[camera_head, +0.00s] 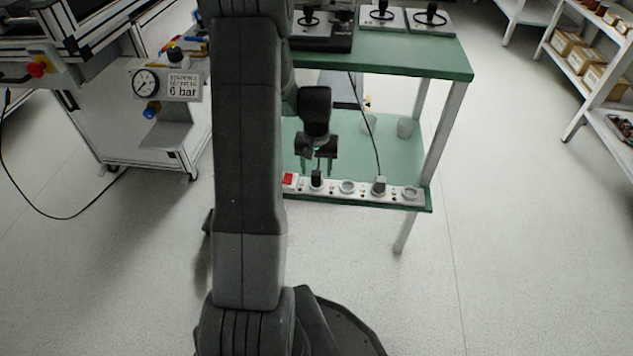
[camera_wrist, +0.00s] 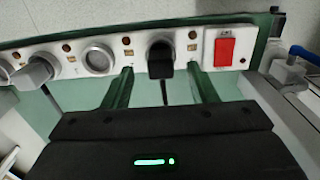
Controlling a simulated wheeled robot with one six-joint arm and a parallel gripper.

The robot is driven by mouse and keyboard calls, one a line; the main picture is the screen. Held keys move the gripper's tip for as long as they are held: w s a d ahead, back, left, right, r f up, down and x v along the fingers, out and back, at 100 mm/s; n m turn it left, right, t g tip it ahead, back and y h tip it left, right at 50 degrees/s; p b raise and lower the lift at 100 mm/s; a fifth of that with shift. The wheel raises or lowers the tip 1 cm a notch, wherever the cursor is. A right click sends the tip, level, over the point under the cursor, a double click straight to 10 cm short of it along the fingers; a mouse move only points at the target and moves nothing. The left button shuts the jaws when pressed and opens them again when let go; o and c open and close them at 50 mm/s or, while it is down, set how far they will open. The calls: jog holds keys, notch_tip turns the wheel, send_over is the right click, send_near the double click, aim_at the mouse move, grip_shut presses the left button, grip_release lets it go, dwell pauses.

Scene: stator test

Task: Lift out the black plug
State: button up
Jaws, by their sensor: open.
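The black plug (camera_head: 317,180) sits in a socket of the white power strip (camera_head: 332,188) along the front edge of the green lower shelf. In the wrist view the black plug (camera_wrist: 160,57) is upright in the strip (camera_wrist: 130,52), with a dark cord hanging below it. My gripper (camera_head: 318,166) is just behind the black plug in the head view. In the wrist view my gripper (camera_wrist: 161,74) is open, one finger on each side of the plug, with gaps to both. Whether the fingertips are level with the plug's body is hard to tell.
A grey plug (camera_head: 380,184) with a dark cable stands in the same strip, beyond an empty socket (camera_head: 348,187). A red switch (camera_wrist: 224,51) is beside the black plug. The green tabletop (camera_head: 440,62) overhangs above.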

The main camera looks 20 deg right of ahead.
aim_at(316, 172)
notch_tip(316, 172, down, 3)
jog(key=shift+w+f+b, duration=0.1)
jog(key=shift+b, duration=0.3)
jog(key=c, duration=1.1)
notch_tip(316, 172, up, 4)
jog(key=shift+r+p, duration=0.25)
jog(key=shift+p, duration=0.95)
jog(key=shift+s+a+r+p, duration=0.15)
jog(key=shift+s+a+p, duration=0.4)
jog(key=shift+s+a, duration=1.5)
jog(key=shift+s+a+r+p, duration=0.1)
jog(key=shift+s+a+p, duration=0.7)
jog(key=shift+s, duration=2.3)
jog(key=shift+s+a+r+p, duration=0.15)
jog(key=shift+s+a+p, duration=0.1)
jog(key=shift+s+a, duration=1.95)
